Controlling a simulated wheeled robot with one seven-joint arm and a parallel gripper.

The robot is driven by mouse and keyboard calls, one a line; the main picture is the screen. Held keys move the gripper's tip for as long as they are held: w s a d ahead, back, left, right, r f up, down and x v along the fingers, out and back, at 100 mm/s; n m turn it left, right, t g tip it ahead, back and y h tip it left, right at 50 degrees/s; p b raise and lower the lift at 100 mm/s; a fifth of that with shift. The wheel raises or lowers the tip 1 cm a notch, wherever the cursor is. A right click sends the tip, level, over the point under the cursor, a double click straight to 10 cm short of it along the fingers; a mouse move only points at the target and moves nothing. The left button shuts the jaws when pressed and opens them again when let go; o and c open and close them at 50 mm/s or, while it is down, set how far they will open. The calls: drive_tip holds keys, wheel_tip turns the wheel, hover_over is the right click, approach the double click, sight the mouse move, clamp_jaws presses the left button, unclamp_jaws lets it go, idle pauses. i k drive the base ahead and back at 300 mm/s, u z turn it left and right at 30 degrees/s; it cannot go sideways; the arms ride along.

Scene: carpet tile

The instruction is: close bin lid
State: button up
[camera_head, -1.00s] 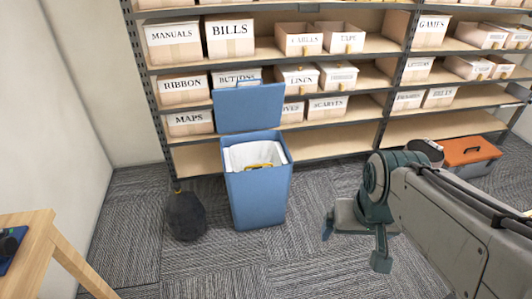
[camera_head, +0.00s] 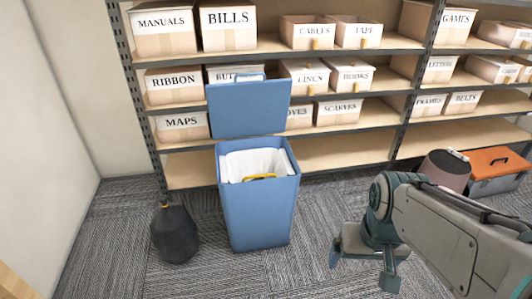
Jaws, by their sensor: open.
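The blue bin (camera_head: 258,208) stands upright on the carpet in front of the shelves, with a white liner and something yellow inside its mouth. Its blue lid (camera_head: 249,109) is open, standing nearly upright behind the mouth, with a handle at its top edge. My gripper (camera_head: 363,275) is to the right of the bin and nearer to me, low in the view. Its two fingers are spread apart with nothing between them. It is apart from both bin and lid.
A dark tied bag (camera_head: 175,234) sits on the floor left of the bin. Shelves (camera_head: 345,152) with labelled boxes run behind it. A round brownish container (camera_head: 445,170) and an orange-lidded toolbox (camera_head: 492,170) stand at the right. A wooden table corner (camera_head: 14,284) shows at lower left.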

sight(260, 108)
drive_tip(key=u, duration=0.6)
drive_tip(key=i, duration=1.35)
drive_tip(key=u, duration=0.2)
